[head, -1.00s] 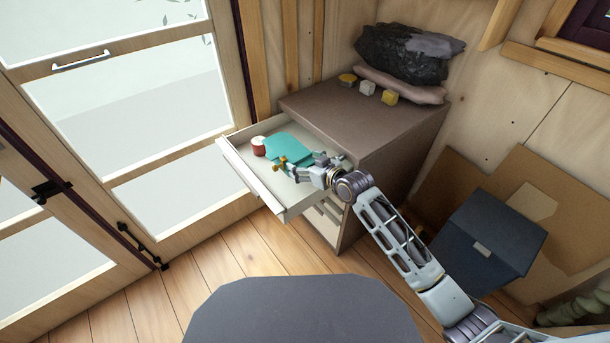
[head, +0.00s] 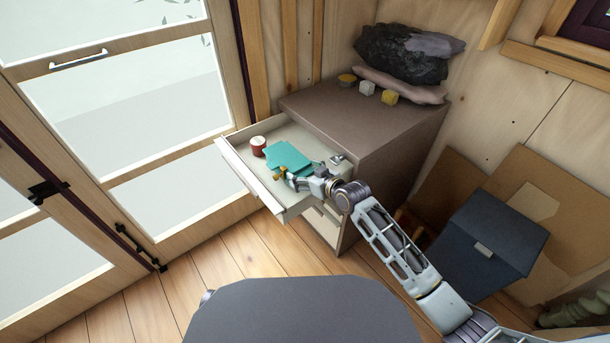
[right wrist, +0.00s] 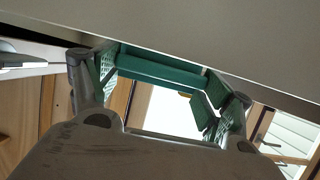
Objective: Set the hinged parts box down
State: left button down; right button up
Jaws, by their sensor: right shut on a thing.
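The hinged parts box (head: 288,156) is a flat teal case, seen in the head view within the open drawer (head: 232,160). My right gripper (head: 284,174) is at the box's near edge, low over the drawer, and is shut on it. In the right wrist view a teal bar of the box (right wrist: 160,68) spans between the two fingers. The head view does not show clearly whether the box's underside touches the drawer floor. My left gripper is not in view.
A red can with a pale top (head: 258,146) stands in the drawer beside the box. A small grey piece (head: 338,159) lies at the drawer's right. The brown cabinet top (head: 350,115) bears small blocks. A dark blue box (head: 490,240) and cardboard stand at right.

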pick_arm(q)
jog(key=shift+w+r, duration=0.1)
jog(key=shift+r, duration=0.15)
pick_arm(e)
jog(key=shift+f, duration=0.55)
jog(key=o, duration=1.1)
jog(key=shift+o, duration=0.2)
jog(key=shift+f, duration=0.1)
jog(key=shift+r, duration=0.65)
jog(key=shift+s+d+r, duration=0.1)
jog(key=shift+s+d, duration=0.1)
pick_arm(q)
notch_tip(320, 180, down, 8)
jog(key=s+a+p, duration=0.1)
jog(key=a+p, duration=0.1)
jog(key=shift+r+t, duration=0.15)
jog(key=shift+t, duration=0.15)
pick_arm(e)
jog(key=v, duration=1.1)
